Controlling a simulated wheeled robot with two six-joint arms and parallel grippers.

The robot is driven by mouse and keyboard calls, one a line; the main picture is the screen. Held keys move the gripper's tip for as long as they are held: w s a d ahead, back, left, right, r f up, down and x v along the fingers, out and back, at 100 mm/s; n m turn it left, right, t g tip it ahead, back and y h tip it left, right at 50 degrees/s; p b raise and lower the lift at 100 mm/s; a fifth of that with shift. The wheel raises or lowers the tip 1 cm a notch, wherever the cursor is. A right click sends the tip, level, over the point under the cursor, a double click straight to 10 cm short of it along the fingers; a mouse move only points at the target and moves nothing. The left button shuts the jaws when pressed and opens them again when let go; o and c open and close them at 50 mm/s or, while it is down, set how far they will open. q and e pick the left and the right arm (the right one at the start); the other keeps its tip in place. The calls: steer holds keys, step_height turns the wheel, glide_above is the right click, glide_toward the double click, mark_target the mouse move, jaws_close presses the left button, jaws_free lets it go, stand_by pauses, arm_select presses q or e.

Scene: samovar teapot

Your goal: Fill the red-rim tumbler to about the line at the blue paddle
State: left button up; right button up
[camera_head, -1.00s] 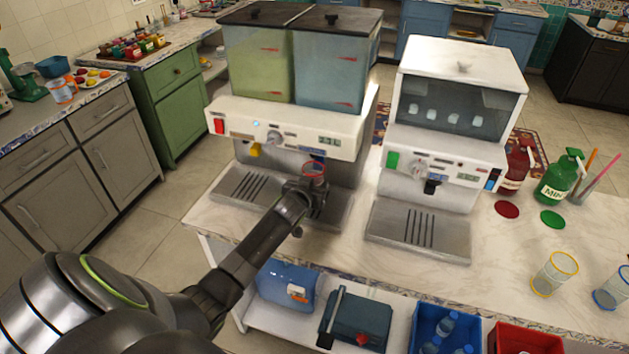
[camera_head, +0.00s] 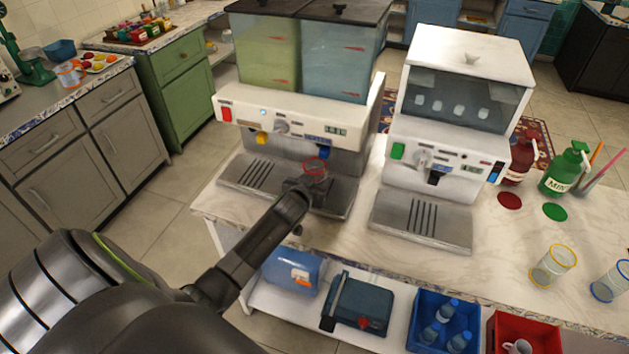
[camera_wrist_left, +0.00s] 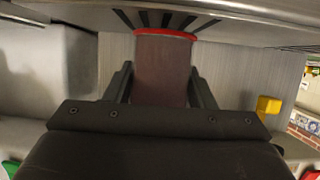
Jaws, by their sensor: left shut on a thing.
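The red-rim tumbler (camera_head: 315,165) is held by my left gripper (camera_head: 306,186) over the right part of the drink dispenser's drip tray (camera_head: 235,172). In the left wrist view the tumbler (camera_wrist_left: 162,70) sits between the two fingers of the left gripper (camera_wrist_left: 162,85), its red rim beyond them. The blue paddle (camera_head: 324,153) shows just above and behind the rim in the head view; I cannot tell whether they touch. The yellow paddle (camera_head: 262,138) is to its left. The fill line and liquid level cannot be made out. My right gripper is out of view.
The dispenser's tanks hold greenish (camera_head: 266,55) and bluish (camera_head: 335,65) liquid. An ice machine (camera_head: 455,110) stands to the right. Yellow-rim (camera_head: 553,266) and blue-rim (camera_head: 611,281) tumblers stand at the counter's right. Red (camera_head: 518,160) and green (camera_head: 565,170) bottles are behind them.

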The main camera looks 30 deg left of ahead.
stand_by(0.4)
arm_select(q)
steer(key=shift+s+d+p, duration=0.1)
steer(key=shift+s+p, duration=0.25)
steer(key=shift+s, duration=0.05)
steer(key=s+p, duration=0.1)
steer(key=s, duration=0.2)
steer(key=s+d+p, duration=0.1)
steer(key=s, duration=0.2)
steer(key=s+d+p, duration=0.1)
steer(key=s, duration=0.2)
steer(key=shift+d, duration=0.1)
